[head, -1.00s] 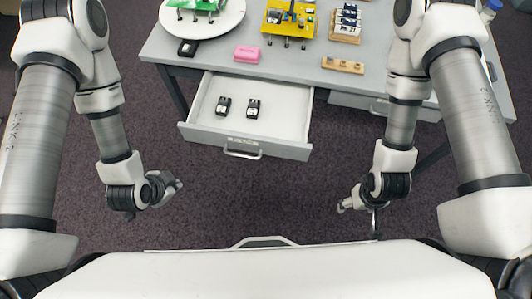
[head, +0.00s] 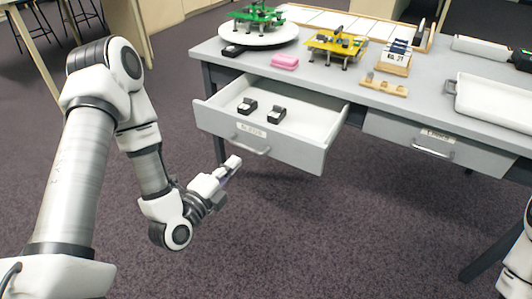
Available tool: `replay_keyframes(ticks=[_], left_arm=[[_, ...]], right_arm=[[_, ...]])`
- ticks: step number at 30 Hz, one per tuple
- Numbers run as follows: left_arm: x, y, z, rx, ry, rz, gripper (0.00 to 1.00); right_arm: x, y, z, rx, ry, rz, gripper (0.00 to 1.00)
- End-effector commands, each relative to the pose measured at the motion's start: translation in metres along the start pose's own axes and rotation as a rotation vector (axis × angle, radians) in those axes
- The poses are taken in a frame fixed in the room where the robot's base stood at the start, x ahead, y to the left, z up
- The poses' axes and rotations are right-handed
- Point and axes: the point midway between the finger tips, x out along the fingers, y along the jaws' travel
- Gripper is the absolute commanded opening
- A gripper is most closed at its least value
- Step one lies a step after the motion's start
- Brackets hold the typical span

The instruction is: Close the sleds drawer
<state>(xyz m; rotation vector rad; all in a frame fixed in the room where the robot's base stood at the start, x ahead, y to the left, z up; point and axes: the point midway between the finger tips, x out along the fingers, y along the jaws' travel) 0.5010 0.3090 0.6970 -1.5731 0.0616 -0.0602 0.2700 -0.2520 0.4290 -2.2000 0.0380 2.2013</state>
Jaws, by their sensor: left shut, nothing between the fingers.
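The open drawer (head: 222,121) sticks out from under the left part of the grey table. It has a pale label (head: 251,130) and a bar handle (head: 253,147) on its front; the label's words are too small to read. Two small black-and-white objects (head: 247,106) and (head: 276,115) lie inside it. My left gripper (head: 233,166) is shut and empty, in front of the drawer's front and left of the handle, apart from it as far as I can tell. My right gripper is out of view.
A second, shut drawer (head: 385,130) is to the right. On the table (head: 440,98) stand a round white plate (head: 275,36) with a green model, a yellow model (head: 336,42), a pink block (head: 285,62), a wooden holder (head: 385,86) and a white tray (head: 490,105). The floor in front is clear.

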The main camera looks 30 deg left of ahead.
Motion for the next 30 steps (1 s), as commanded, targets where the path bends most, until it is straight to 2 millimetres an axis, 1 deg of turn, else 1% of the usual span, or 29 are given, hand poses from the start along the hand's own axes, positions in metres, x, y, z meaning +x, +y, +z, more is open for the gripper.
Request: replay_keyframes(ticks=[4, 7, 14, 15, 16, 21, 24, 27, 30], left_arm=[[0.022, 0.005, -0.001, 0.002, 0.001, -0.009, 0.00], [0.030, 0.009, 0.000, 0.003, 0.001, -0.007, 0.00], [0.045, 0.008, 0.000, -0.001, 0.001, -0.007, 0.00], [0.057, 0.000, -0.001, 0.006, 0.003, -0.002, 0.00], [0.064, 0.000, -0.001, 0.007, 0.003, -0.002, 0.00], [0.100, 0.000, -0.001, 0.004, 0.002, -0.001, 0.00], [0.117, 0.000, -0.001, 0.002, 0.002, -0.001, 0.00], [0.129, -0.001, -0.001, 0.001, 0.001, 0.000, 0.00], [0.134, -0.001, -0.001, 0.000, 0.001, 0.002, 0.00]], right_arm=[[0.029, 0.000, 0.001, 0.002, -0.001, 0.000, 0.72], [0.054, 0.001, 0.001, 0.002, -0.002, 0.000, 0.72], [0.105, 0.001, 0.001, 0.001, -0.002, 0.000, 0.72], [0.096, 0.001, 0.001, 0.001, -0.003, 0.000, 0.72], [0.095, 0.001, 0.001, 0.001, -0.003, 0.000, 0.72], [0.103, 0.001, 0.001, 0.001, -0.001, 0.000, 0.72], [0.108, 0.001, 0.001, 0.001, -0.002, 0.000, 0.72], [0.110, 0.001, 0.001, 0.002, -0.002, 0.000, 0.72], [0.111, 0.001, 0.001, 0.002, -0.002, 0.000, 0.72]])
